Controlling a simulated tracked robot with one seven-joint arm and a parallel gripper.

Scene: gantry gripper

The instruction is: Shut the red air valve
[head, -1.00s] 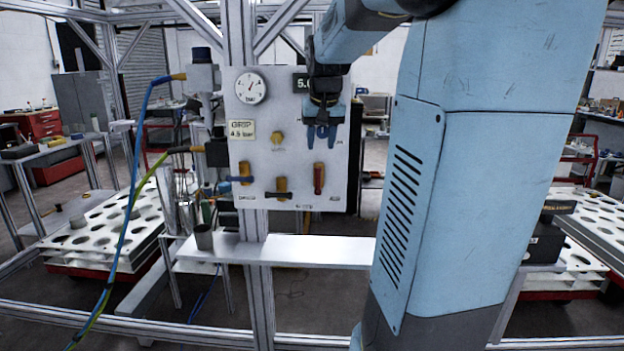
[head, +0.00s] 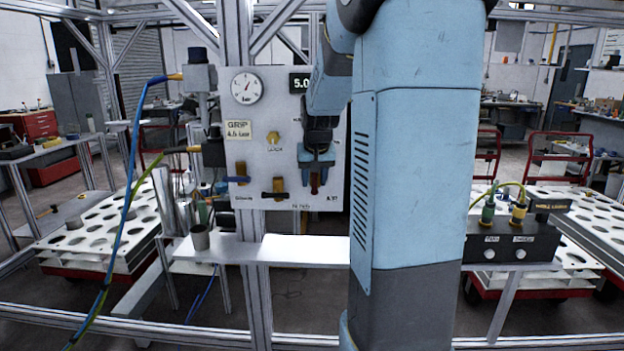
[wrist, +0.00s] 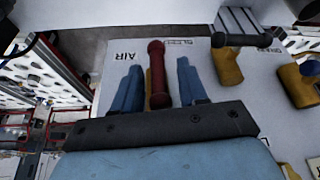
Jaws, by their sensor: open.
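The red air valve handle (head: 315,185) is at the lower right of the white panel (head: 285,200), partly hidden by my gripper in the head view. My gripper (head: 317,176) is in front of it. In the wrist view, the red handle (wrist: 156,68) stands between the two blue fingers of my gripper (wrist: 159,78). The fingers are open, with a visible gap on each side of the handle. The handle runs lengthwise between the fingers, upright on the panel, by the AIR label (wrist: 125,57).
Left of the red valve are a valve with a black crosswise handle (head: 273,195) and one with a blue handle (head: 237,180). A gauge (head: 247,87) and a yellow knob (head: 273,138) sit above. A white shelf (head: 300,250) holds a grey cup (head: 200,238) below the panel.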

